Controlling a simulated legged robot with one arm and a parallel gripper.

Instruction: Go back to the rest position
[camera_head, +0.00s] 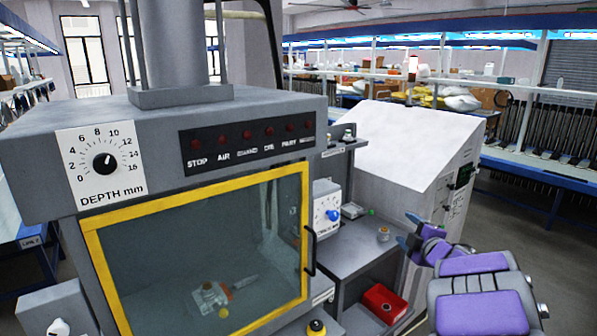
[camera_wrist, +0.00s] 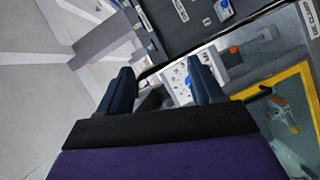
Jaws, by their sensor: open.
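My gripper (camera_head: 408,230) is at the right of the head view, on my purple and grey arm. It is in the air in front of the sloped white cabinet and to the right of the grey machine (camera_head: 225,112). In the wrist view my gripper (camera_wrist: 160,82) shows two dark blue fingers spread apart with nothing between them. The machine's yellow-framed window (camera_head: 195,250) is closed in the head view. Behind its glass a small fixture (camera_head: 212,297) with a yellow part is visible.
The sloped white cabinet (camera_head: 405,140) stands behind. A black door handle (camera_head: 311,250) sticks out from the window. Open floor lies at the far right.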

